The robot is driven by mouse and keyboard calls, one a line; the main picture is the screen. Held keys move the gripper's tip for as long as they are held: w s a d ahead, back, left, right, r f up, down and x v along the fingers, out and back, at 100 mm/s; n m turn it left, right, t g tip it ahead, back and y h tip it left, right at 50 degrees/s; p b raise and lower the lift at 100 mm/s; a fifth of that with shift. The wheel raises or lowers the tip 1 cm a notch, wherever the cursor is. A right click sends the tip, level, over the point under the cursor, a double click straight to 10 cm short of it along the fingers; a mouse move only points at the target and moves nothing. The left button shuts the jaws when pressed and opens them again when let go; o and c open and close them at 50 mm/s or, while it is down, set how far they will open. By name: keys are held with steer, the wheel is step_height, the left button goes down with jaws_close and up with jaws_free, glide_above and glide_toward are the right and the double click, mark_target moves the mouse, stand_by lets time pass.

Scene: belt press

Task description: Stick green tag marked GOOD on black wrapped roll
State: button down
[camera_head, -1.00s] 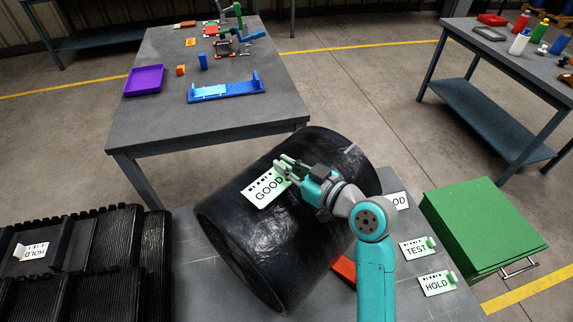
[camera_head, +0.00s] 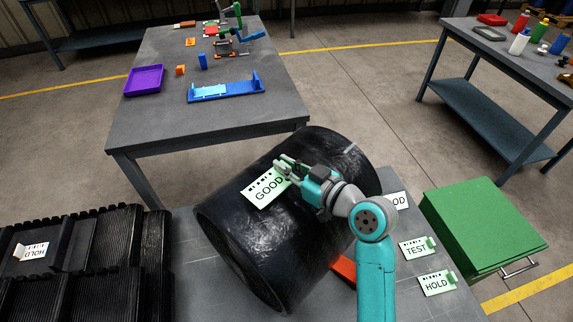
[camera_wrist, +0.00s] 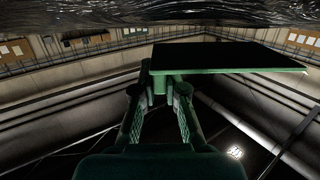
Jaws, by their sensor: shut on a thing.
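The green tag marked GOOD (camera_head: 266,188) is held by my gripper (camera_head: 287,171) over the upper side of the black wrapped roll (camera_head: 255,245). In the wrist view my gripper (camera_wrist: 160,95) is shut on the tab of the tag (camera_wrist: 230,57), whose plate shows as a dark slab with green edges. The roll's shiny wrap (camera_wrist: 160,12) spans the top of that view. The tag looks very close to the roll; I cannot tell whether it touches. My wrist and arm hide part of the roll's right side.
Tags marked TEST (camera_head: 417,247) and HOLD (camera_head: 437,283), and a partly hidden one (camera_head: 397,200), lie right of the roll. A green cabinet (camera_head: 482,225) stands beyond them. Black ribbed belts (camera_head: 75,270) with a HOLD tag (camera_head: 31,251) are at left. A grey table (camera_head: 165,150) stands behind.

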steer(key=shift+f+g, duration=0.3)
steer(key=shift+f, duration=0.65)
steer(key=c, duration=1.2)
jaws_free()
steer(key=shift+o, duration=0.2)
steer(key=shift+s, duration=0.1)
steer(key=r+v, duration=0.1)
steer(key=v, duration=1.1)
steer(key=shift+r, duration=0.2)
steer(key=f+v, duration=0.1)
steer(key=v, duration=0.6)
steer(key=shift+r, duration=0.4)
steer(key=shift+s, duration=0.1)
steer(key=f+v, duration=0.1)
steer(key=v, duration=0.5)
steer(key=shift+d+r, duration=0.15)
steer(key=shift+d, duration=0.45)
